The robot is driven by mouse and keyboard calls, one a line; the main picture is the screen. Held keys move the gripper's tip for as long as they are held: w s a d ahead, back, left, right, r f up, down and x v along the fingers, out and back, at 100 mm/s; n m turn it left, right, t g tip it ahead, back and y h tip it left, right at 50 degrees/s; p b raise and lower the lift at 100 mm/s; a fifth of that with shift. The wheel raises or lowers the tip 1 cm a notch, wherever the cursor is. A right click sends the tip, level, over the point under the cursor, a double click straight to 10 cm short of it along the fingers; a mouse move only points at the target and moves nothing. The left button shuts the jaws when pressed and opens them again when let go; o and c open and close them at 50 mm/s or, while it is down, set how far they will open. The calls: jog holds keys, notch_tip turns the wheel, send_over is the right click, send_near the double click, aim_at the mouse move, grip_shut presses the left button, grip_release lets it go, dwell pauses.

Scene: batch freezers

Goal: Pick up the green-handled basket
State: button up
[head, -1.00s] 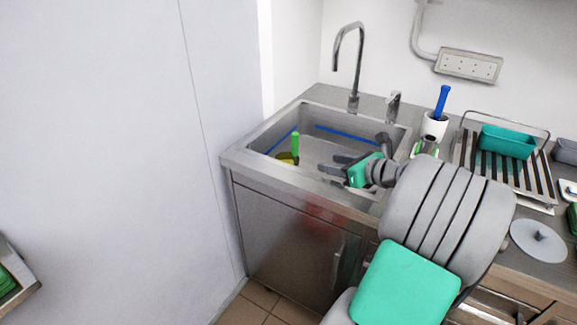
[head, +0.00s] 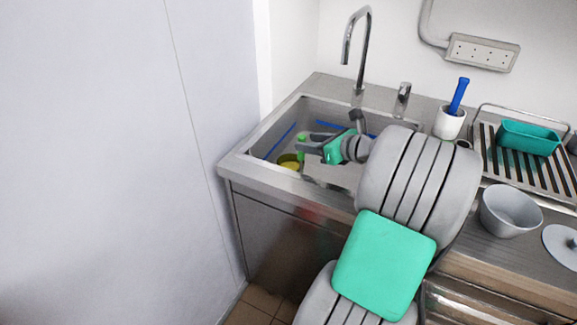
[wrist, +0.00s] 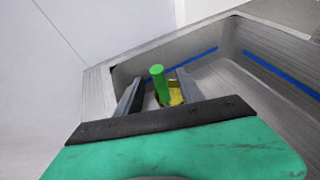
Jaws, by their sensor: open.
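The green-handled basket stands in the left part of the sink. Its upright green handle (head: 301,146) and yellow basket part (head: 289,161) show in the head view, partly covered by my gripper. My gripper (head: 302,143) is open over the sink, with its fingers at the handle. In the wrist view the green handle (wrist: 158,83) rises between the two open fingers of my gripper (wrist: 158,92), and the yellow part (wrist: 175,93) shows behind and below it. I cannot tell whether a finger touches the handle.
The steel sink (head: 240,163) has raised rims, a tall tap (head: 367,45) behind and blue strips on its inner walls. A white cup with a blue-handled tool (head: 459,95), a grey bowl (head: 510,212) and a rack with a teal tub (head: 528,139) stand to the right.

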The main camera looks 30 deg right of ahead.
jog(key=x, duration=0.6)
jog(key=shift+w+b, duration=0.2)
jog(key=shift+b, duration=0.15)
jog(key=shift+a+f, duration=0.1)
jog(key=shift+f, duration=0.05)
jog(key=shift+c, duration=0.4)
grip_shut()
dwell(0.4)
